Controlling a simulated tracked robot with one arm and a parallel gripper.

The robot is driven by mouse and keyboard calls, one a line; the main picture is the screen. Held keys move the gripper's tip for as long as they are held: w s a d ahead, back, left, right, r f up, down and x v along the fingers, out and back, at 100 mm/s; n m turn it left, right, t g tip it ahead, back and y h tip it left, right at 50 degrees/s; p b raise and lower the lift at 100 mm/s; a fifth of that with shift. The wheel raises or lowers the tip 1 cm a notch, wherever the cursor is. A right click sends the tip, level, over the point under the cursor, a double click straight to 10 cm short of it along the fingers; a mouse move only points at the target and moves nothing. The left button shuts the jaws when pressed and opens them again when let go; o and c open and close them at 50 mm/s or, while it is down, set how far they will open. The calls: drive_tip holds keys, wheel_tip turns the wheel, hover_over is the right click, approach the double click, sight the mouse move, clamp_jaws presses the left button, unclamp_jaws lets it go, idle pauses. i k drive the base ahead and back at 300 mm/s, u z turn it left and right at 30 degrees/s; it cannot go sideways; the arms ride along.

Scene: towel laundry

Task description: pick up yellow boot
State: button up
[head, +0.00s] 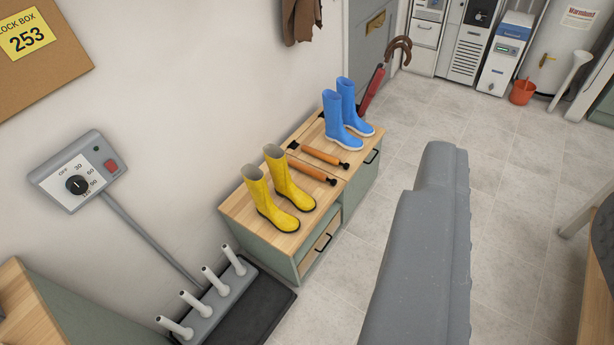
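Two yellow boots stand upright side by side on the wooden top of a low cabinet (240,212) near the middle of the view. The nearer yellow boot (262,200) is on the left, with its toe toward the lower right. The other yellow boot (288,182) stands just behind it to the right. Both have dark soles and open tops. My gripper does not show in this view, so its opening and its distance from the boots cannot be seen.
Two blue boots (340,118) stand farther back on the cabinet, with orange-handled rods (322,155) between the pairs. A boot dryer with several white tubes (216,290) stands at lower left. A large grey shape, possibly mine, covers the lower right. Tiled floor (400,170) shows beside the cabinet.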

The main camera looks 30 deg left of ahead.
sight(275, 156)
drive_tip(key=u, duration=0.05)
drive_tip(key=i, duration=2.5)
drive_tip(key=u, duration=0.45)
